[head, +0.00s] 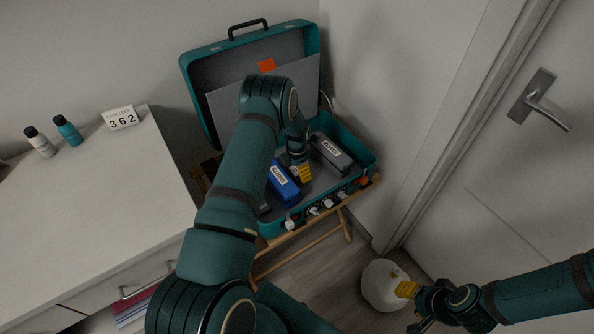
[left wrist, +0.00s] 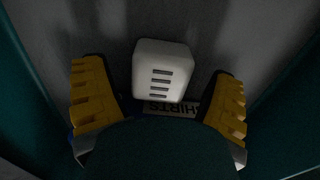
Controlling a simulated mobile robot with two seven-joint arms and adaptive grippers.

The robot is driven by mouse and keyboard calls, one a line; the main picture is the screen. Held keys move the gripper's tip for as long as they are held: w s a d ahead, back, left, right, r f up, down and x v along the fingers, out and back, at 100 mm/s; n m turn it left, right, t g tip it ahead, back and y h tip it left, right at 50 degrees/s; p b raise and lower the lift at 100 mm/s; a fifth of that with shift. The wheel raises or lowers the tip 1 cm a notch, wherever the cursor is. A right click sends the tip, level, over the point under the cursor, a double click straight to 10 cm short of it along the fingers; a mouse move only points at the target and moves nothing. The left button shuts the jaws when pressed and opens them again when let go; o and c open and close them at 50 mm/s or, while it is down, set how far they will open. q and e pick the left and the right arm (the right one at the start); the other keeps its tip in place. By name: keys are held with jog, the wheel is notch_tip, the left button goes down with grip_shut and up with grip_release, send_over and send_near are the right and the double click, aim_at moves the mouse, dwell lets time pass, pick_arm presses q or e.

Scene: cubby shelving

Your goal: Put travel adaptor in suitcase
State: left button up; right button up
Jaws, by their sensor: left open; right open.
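The open teal suitcase (head: 254,229) stands on a wooden folding stand, lid up. My left gripper (head: 299,173) reaches down inside it. In the left wrist view a white block with dark slots (left wrist: 160,72), which looks like the travel adaptor, is between the open yellow fingers of my left gripper (left wrist: 158,103), with gaps at both sides. A label ending in "HIRTS" (left wrist: 172,108) shows just below the block. Whether the block rests on a surface is unclear. I cannot pick the block out in the head view. My right gripper (head: 413,306) is open at the lower right.
Labelled blue (head: 283,185) and dark grey (head: 331,155) cases lie in the suitcase. Several small white items (head: 314,211) line its front edge. A white cabinet (head: 85,215) with two bottles and a number sign is left. A whitish round object (head: 378,283) is by my right gripper; a door is right.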

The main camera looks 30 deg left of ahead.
pick_arm(q)
notch_tip(320, 180, up, 12)
jog(key=p, duration=0.2)
jog(key=shift+f, duration=0.2)
dwell(0.4)
